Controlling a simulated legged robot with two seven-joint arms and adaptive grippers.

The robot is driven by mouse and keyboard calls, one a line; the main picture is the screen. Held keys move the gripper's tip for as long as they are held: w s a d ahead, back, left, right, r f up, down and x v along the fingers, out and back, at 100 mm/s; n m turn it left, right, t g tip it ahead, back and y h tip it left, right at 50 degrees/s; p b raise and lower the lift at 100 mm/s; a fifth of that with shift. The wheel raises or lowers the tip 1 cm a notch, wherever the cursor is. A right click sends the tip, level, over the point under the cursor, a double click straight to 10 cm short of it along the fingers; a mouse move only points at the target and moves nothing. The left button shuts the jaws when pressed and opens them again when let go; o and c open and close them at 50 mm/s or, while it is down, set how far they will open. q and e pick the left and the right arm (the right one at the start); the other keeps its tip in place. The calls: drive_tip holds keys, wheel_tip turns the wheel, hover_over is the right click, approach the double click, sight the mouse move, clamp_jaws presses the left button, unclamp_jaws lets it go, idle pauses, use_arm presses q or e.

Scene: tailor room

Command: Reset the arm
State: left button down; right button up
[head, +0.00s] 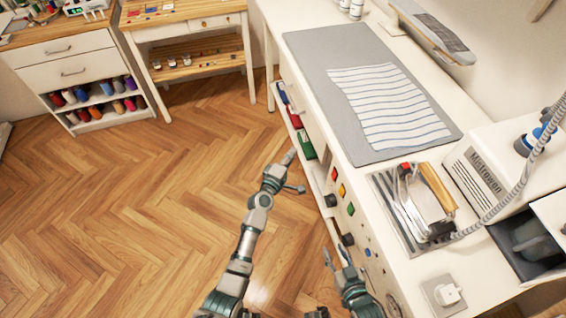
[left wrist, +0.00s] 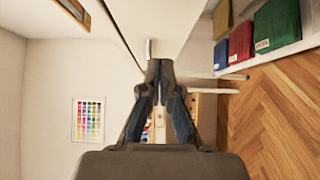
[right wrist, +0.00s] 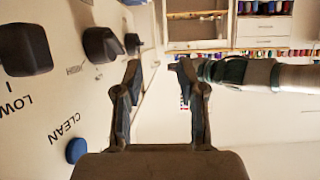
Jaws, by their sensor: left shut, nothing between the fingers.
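My left gripper (head: 289,158) is in the middle of the head view, over the floor beside the long white table's front side. In the left wrist view its two fingers (left wrist: 159,66) meet at the tips, with nothing between them. My right gripper (head: 335,257) is low in the head view, close to the front panel with knobs. In the right wrist view its fingers (right wrist: 159,68) stand apart with nothing between them. Part of my left arm (right wrist: 245,72) shows at the right of that view, behind the right finger.
The white table (head: 300,75) holds a grey mat (head: 310,50) with striped cloth (head: 390,105), and an iron (head: 437,187) on its rest. Black knobs (right wrist: 100,45) line the front panel beside my right gripper. Folded fabrics (left wrist: 275,28) lie on a shelf. The wood floor (head: 130,220) at left is clear.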

use_arm(q)
drive_tip(key=s+a+f+m+g+y+p, duration=0.2)
drive_tip(key=s+a+f+m+g+p, duration=0.25)
drive_tip(key=s+f, duration=0.7)
drive_tip(key=s+a+f+m+g+y+p, duration=0.2)
drive_tip(key=s+a+f+m+g+p, duration=0.3)
drive_tip(key=s+f, duration=0.65)
drive_tip(key=s+a+f+m+g+y+p, duration=0.1)
drive_tip(key=s+a+f, duration=0.1)
drive_tip(key=s+a, duration=0.3)
drive_tip(key=s+a+f+m+g+y+p, duration=0.1)
drive_tip(key=s+a, duration=0.5)
drive_tip(key=s, duration=0.8)
drive_tip(key=s+a+f+m+g+y+p, duration=0.1)
drive_tip(key=s+a+f+m+g+y, duration=0.1)
drive_tip(key=s+a+f, duration=0.3)
drive_tip(key=s+a, duration=0.1)
drive_tip(key=s, duration=0.3)
drive_tip(key=shift+s+m+y, duration=0.35)
drive_tip(key=shift+y, duration=0.05)
use_arm(e)
drive_tip(key=s+d+f+g+h, duration=0.1)
drive_tip(key=s+d+f+g, duration=0.1)
drive_tip(key=s+f+g, duration=0.3)
drive_tip(key=s+d+f+g+h, duration=0.2)
drive_tip(key=s+f+g, duration=0.4)
drive_tip(key=s+f, duration=0.8)
wheel_tip(320, 180, down, 7)
drive_tip(key=shift+d, duration=0.45)
